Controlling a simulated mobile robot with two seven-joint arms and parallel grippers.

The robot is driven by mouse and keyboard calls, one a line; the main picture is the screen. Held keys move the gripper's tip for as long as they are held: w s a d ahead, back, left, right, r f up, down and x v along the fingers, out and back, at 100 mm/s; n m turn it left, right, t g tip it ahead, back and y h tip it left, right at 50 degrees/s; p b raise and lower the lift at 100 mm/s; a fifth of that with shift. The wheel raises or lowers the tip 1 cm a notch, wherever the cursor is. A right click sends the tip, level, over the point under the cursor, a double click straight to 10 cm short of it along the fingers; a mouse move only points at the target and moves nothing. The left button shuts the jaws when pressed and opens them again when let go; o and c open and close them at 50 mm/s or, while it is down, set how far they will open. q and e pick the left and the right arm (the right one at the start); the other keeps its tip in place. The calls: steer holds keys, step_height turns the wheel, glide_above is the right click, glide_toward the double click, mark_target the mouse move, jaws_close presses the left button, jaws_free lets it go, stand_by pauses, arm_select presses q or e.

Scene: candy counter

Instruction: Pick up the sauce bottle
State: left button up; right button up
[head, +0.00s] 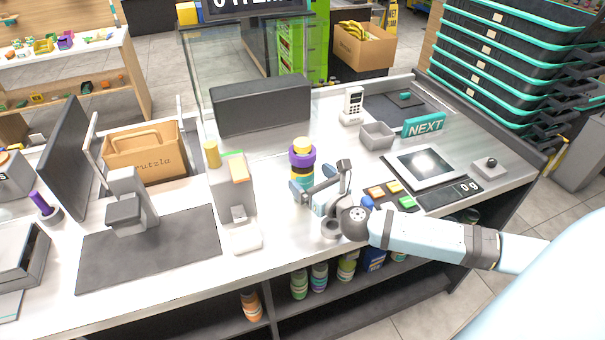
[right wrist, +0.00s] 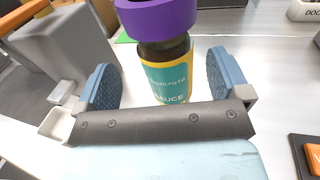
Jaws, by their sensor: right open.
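The sauce bottle (head: 301,158) stands upright on the counter, with a yellow top, a wide purple collar and a dark body. In the right wrist view the bottle (right wrist: 168,82) shows its teal and yellow label with the word SAUCE. My right gripper (head: 319,182) is open, low over the counter, on the near side of the bottle. In the right wrist view its blue finger pads stand to the left and right of the bottle, with a gap on each side. The bottle's base is hidden behind the gripper body. My left gripper is not in view.
A grey stand with an orange-topped block (head: 238,167) is left of the bottle. A dark grey box (head: 262,104) stands behind it. The counter front edge is near.

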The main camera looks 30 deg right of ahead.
mark_target(303, 168)
steer(key=w, duration=0.5)
steer(key=shift+d+p, duration=0.25)
steer(key=shift+p, duration=0.1)
steer(key=c, duration=1.3)
